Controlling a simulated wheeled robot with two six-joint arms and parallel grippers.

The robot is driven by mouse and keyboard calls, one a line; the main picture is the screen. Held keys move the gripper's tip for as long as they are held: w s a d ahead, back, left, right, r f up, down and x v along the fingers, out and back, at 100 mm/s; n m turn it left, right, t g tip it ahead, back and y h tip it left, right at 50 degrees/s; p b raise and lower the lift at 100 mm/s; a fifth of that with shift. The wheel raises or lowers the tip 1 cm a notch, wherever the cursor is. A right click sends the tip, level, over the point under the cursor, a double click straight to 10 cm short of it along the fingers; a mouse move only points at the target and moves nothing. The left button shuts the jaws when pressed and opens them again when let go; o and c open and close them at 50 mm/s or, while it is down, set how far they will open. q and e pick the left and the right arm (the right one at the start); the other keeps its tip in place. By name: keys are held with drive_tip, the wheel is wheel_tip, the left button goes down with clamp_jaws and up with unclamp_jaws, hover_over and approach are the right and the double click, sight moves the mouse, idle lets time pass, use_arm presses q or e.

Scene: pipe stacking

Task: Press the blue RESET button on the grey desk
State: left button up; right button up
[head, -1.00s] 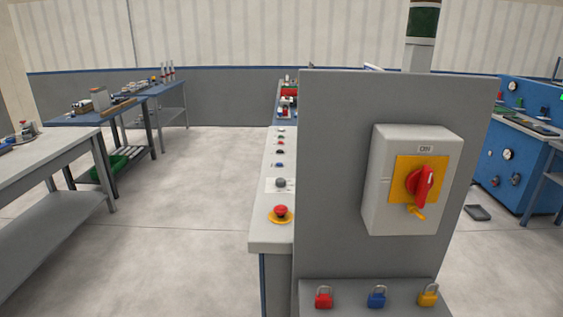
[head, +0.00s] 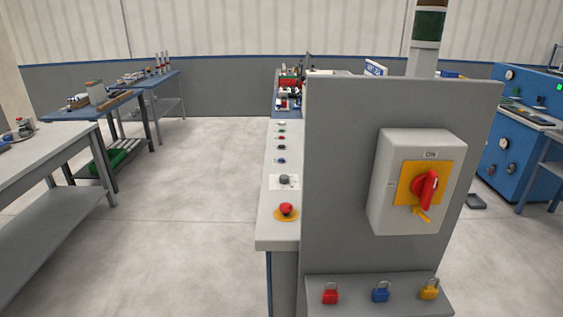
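The grey desk (head: 274,240) stands ahead of me, seen end-on, and runs away behind a grey upright panel. A small blue button (head: 281,161) sits on its top, beyond a grey knob (head: 285,179) and a red mushroom button (head: 286,209) on a yellow disc. Several more small buttons lie in line farther back. Any label by the blue button is too small to read. The panel hides the right part of the desk. Neither of my grippers shows in the head view.
The grey panel (head: 340,180) carries a box with a red rotary switch (head: 427,188). Red, blue and yellow padlocks (head: 380,292) sit on a ledge below. Clear floor (head: 190,220) lies left of the desk. A workbench (head: 45,150) stands at left, blue machines (head: 515,150) at right.

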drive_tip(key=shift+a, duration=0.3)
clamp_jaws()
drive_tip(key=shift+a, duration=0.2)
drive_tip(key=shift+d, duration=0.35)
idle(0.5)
